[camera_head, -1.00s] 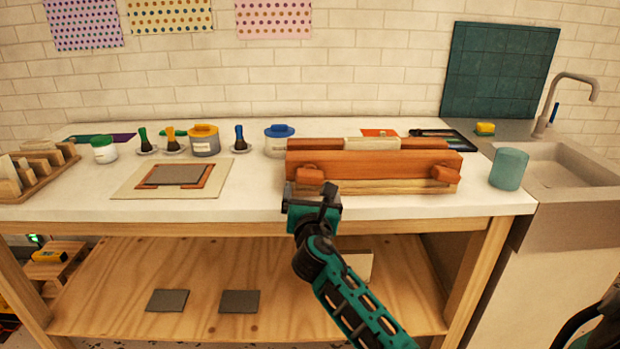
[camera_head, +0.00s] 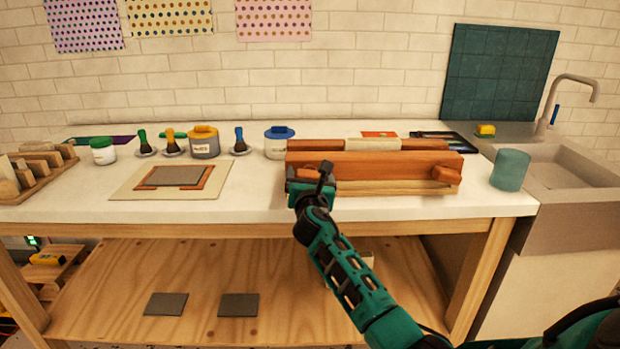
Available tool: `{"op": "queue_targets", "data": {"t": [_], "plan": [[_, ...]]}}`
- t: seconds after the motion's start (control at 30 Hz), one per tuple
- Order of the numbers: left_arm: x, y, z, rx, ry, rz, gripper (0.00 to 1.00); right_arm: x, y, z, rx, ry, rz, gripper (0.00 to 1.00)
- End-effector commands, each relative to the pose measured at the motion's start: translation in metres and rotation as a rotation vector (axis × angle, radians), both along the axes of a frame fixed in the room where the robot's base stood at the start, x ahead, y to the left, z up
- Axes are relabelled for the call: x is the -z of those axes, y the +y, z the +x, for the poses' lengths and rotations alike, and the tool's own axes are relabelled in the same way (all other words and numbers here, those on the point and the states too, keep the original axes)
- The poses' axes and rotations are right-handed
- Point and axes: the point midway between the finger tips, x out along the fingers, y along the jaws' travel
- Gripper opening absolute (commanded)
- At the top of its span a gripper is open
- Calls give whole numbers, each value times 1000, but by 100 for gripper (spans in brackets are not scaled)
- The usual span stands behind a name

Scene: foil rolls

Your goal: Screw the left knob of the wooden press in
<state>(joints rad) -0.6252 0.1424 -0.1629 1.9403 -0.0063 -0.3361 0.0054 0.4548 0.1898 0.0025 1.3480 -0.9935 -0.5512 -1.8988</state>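The wooden press (camera_head: 375,164) lies on the white worktop, right of the middle, with its reddish front beam facing me. Its right knob (camera_head: 447,175) shows at the right end of the beam. My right gripper (camera_head: 308,181) is at the left end of the beam, right where the left knob sits, and covers nearly all of that knob. Its fingers point away from me toward the press. I cannot tell whether they are open or closed around the knob. My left gripper is not in view.
A mat with a grey plate (camera_head: 178,176) lies left of the press. Jars, including a blue-lidded one (camera_head: 279,143), and brushes stand behind. A teal cup (camera_head: 510,170) stands right, beside the sink (camera_head: 566,168). The worktop's front edge (camera_head: 150,214) runs below the gripper.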

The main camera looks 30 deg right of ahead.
Motion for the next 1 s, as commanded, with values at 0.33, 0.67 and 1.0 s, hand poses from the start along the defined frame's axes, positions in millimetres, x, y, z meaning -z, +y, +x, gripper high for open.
{"op": "queue_targets", "data": {"t": [0.33, 0.67, 1.0], "plan": [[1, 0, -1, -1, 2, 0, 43, 0, 0, 0, 0, 0, 0, 54], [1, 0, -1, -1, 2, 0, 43, 0, 0, 0, 0, -10, 17, 44], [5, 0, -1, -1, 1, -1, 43, 1, -1, -1, 1, -105, 171, 44]]}}
